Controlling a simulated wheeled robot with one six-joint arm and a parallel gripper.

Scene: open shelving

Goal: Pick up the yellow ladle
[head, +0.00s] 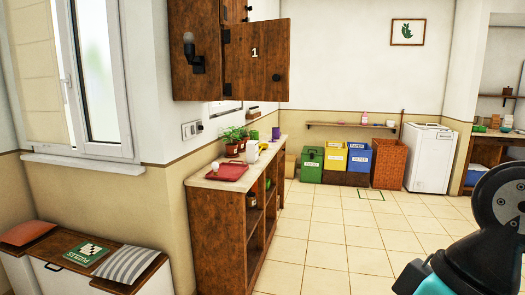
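The insides of the sideboard's open shelves are dark and partly hidden. Part of my arm shows at the lower right, but my gripper is not in view.
A wall cabinet marked 1 (256,55) has a door standing out. Green (312,165), yellow (336,158) and blue (359,160) bins, a wicker basket (388,165) and a white chest (428,160) line the back wall. A bench (80,262) stands lower left. The tiled floor (335,235) is clear.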

